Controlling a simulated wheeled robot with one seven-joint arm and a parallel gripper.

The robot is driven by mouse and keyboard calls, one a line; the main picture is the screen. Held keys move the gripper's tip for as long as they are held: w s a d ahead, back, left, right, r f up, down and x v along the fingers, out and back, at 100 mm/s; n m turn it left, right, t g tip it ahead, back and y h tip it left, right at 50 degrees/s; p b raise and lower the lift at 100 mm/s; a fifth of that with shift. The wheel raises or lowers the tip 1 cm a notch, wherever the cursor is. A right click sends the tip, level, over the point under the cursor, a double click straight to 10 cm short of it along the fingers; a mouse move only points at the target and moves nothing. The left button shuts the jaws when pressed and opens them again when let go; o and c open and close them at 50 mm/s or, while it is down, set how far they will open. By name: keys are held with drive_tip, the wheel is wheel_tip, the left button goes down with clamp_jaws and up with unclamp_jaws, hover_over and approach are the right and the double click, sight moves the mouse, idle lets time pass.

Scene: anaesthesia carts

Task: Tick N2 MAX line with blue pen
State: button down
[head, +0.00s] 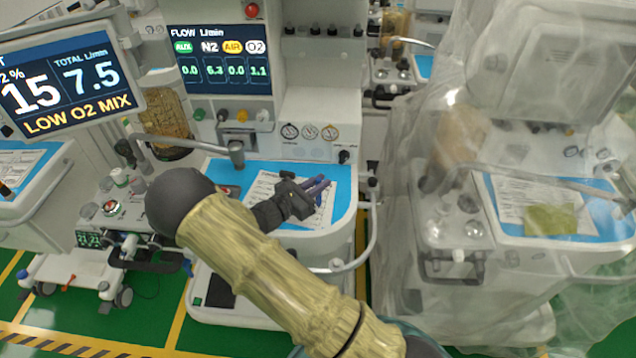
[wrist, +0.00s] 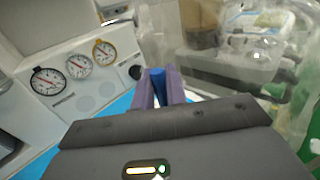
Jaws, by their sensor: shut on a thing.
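My gripper (head: 318,188) has purple fingers and is over the blue-topped work surface (head: 342,176) of the middle cart. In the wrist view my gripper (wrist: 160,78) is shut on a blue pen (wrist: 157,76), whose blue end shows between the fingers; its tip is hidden. A printed white sheet (head: 264,188) lies on the blue surface, partly covered by my gripper and wrist. Its lines are too small to read, so the N2 MAX line cannot be made out. I cannot tell whether the pen touches the sheet.
The flow display (head: 222,62) shows N2 at 6.3. A tilted monitor (head: 62,84) reads "LOW O2 MIX". Three gauges (head: 310,131) sit behind the work surface. A metal rail (head: 185,142) crosses at its left. A plastic-draped cart (head: 515,180) stands at the right.

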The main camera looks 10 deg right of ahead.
drive_tip(key=shift+f, duration=0.35)
idle(0.5)
drive_tip(key=shift+s+d+p, duration=0.2)
drive_tip(key=shift+d+p, duration=0.15)
drive_tip(key=shift+d, duration=0.05)
idle(1.8)
wheel_tip(320, 180, up, 7)
drive_tip(key=p, duration=0.6)
idle(0.6)
idle(0.5)
